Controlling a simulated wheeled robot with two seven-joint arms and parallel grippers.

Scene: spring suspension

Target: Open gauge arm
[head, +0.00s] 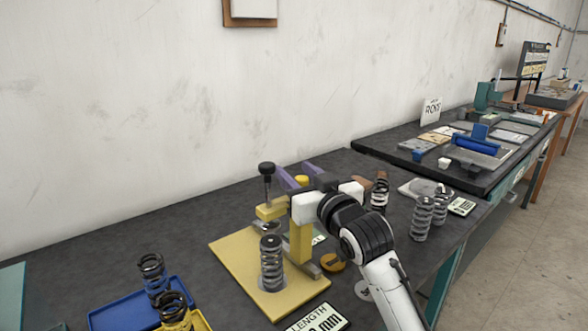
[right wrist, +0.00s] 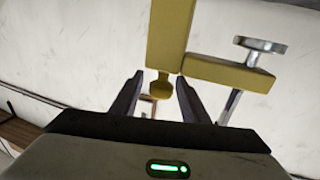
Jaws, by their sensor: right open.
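The yellow gauge stands on a yellow base plate (head: 232,262) in the head view. Its post (head: 300,245) carries a yellow gauge arm (head: 271,211) that reaches left, with a black-knobbed plunger (head: 266,170) through its end. A grey spring (head: 271,265) stands upright on the plate, near the plunger. My right gripper (head: 294,168) is at the top of the post. In the right wrist view its open fingers (right wrist: 160,76) lie either side of a small yellow tab (right wrist: 160,86), with gaps visible. The gauge arm (right wrist: 228,72) shows right of them. My left gripper is not in view.
Blue and yellow trays (head: 112,318) with dark springs are at front left. More springs (head: 421,218) and a small display (head: 462,206) stand right of my right arm. A length display (head: 320,320) is at the front. The bench behind the gauge is clear.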

